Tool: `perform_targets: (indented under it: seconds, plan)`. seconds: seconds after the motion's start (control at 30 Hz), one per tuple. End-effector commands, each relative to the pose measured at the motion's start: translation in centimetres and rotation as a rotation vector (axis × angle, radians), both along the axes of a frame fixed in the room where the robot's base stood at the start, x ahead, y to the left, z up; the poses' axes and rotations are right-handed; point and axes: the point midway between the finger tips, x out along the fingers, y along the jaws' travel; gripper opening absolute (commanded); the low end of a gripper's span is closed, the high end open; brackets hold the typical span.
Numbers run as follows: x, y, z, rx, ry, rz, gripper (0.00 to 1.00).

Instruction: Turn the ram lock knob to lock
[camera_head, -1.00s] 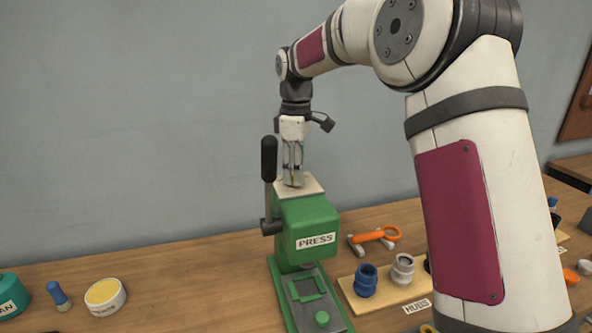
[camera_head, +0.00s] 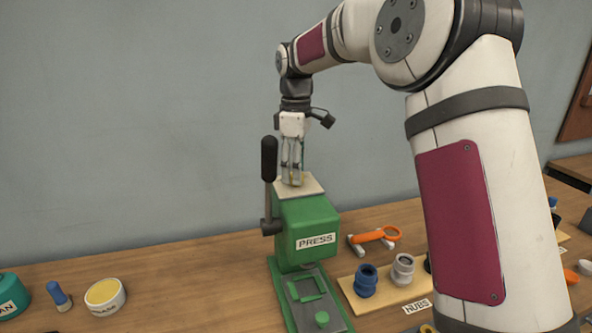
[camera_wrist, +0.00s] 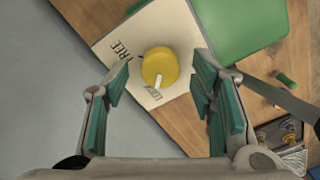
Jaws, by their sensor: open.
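The ram lock knob (camera_wrist: 160,67) is round and yellow with a white pointer. It sits on a pale plate (camera_wrist: 128,30) marked FREE and LOCK, and the pointer is directed at the LOCK lettering. In the head view the plate (camera_head: 315,186) tops the green press (camera_head: 308,222).
The black-handled press lever (camera_head: 269,160) stands upright left of my gripper. An orange-handled tool (camera_head: 375,236) and a board (camera_head: 393,292) with blue and grey hubs lie to the right. A yellow-topped tub (camera_head: 105,296) is at the left. Open tabletop lies between tub and press.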

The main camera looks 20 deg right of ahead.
Motion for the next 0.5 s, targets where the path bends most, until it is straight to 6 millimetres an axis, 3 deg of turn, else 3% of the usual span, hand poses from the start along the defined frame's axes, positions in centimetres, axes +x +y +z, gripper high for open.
perform_targets:
  seconds: [0.5]
  plan:
    - [0.1,0.1,9.5,0.001,-0.003,0.001,0.51]
